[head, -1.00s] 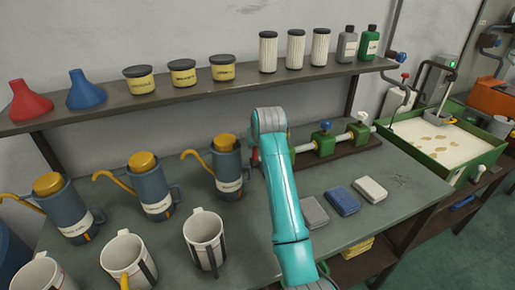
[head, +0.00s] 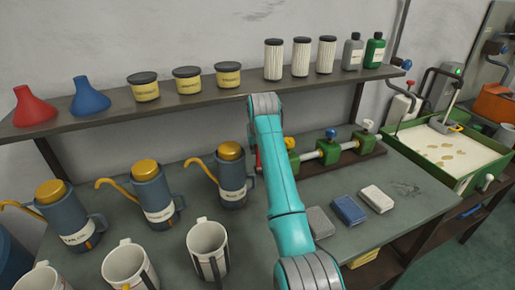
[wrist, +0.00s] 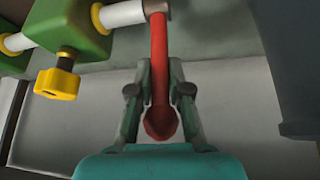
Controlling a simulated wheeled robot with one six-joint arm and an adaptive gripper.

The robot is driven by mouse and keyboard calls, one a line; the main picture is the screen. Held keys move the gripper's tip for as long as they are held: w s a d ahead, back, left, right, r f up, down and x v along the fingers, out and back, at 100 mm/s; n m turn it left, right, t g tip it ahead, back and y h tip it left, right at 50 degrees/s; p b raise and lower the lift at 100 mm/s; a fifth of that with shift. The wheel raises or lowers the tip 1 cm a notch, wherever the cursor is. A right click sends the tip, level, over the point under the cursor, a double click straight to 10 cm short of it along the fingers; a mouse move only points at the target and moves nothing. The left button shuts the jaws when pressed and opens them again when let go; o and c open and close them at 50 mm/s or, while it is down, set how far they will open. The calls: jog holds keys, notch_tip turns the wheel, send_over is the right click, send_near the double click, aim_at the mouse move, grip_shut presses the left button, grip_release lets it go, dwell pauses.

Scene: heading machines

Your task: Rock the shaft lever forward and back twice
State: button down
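The red shaft lever (wrist: 160,62) hangs from the end of a white shaft (wrist: 124,13) in the wrist view, its round knob toward my wrist. My gripper (wrist: 160,80) has one finger on each side of the lever, close against it, above the knob. In the head view the shaft (head: 309,156) runs through green bearing blocks (head: 329,151) on a dark base at the back of the bench. My teal arm covers its left end, and my gripper is hidden there. Only a sliver of red shows beside the arm.
A blue-grey jug (head: 231,176) stands close to the left of my arm. A shelf (head: 205,101) with several containers runs above the bench. Grey, blue and white blocks (head: 348,209) lie in front of the shaft. A yellow knob (wrist: 57,82) sticks out near the lever.

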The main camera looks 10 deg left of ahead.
jog(key=c, duration=1.1)
grip_release()
jog(key=shift+f, duration=0.1)
jog(key=v, duration=1.2)
jog(key=shift+s, duration=0.15)
